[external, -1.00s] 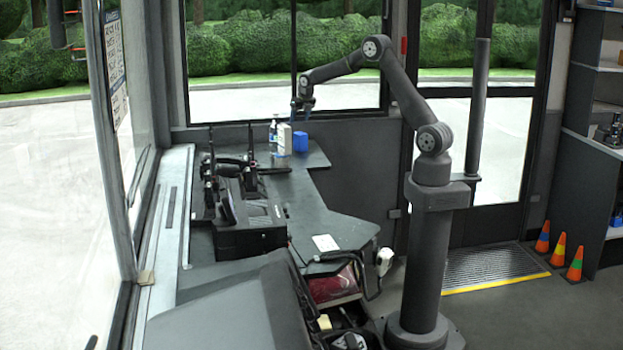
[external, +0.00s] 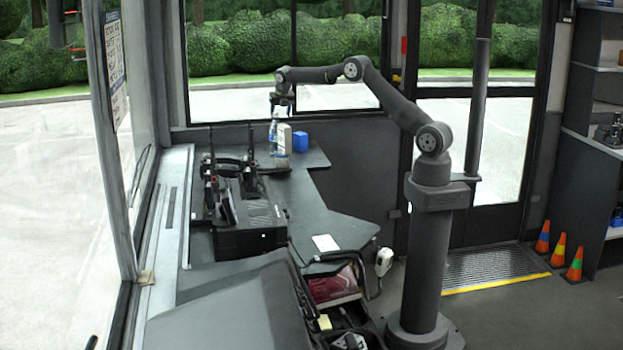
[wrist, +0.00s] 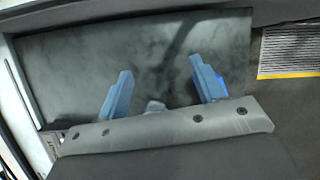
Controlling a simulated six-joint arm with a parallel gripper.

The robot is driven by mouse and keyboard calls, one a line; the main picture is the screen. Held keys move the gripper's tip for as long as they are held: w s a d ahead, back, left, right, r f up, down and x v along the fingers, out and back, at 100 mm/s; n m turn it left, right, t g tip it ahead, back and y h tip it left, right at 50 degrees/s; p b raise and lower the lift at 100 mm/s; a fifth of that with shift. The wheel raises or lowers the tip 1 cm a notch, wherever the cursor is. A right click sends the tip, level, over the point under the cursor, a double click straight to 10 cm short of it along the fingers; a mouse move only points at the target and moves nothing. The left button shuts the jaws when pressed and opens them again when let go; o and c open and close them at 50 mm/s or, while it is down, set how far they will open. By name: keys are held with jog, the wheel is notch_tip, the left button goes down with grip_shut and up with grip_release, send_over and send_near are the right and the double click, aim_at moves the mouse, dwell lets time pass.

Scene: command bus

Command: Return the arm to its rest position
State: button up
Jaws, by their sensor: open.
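My gripper (external: 282,107) hangs from my arm, pointing down just above the back of the dark desk (external: 322,208). In the wrist view its two blue fingers (wrist: 162,88) are spread apart with nothing gripped between them. My arm reaches left from its column, with the elbow raised. A pale rounded shape (wrist: 154,106) shows low between the fingers in the wrist view, possibly the bottle's top.
Black equipment (external: 245,220) sits on the desk's left side. The window (external: 235,98) is behind the gripper. Several striped cones (external: 558,251) stand on the floor at right.

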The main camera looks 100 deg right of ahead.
jog(key=w+f, duration=0.1)
jog(key=f, duration=0.2)
jog(key=w+d+f+m, duration=0.1)
jog(key=f, duration=0.2)
jog(key=w+f+m, duration=0.1)
jog(key=w+f, duration=0.1)
jog(key=f, duration=0.1)
jog(key=shift+d+f+g, duration=0.2)
jog(key=shift+f+g, duration=0.05)
jog(key=shift+g, duration=0.05)
dwell(0.4)
notch_tip(320, 180, up, 10)
jog(key=s+n, duration=0.1)
jog(key=s, duration=0.1)
jog(key=shift+s+a+f, duration=0.15)
jog(key=shift+s+a, duration=0.2)
dwell(0.5)
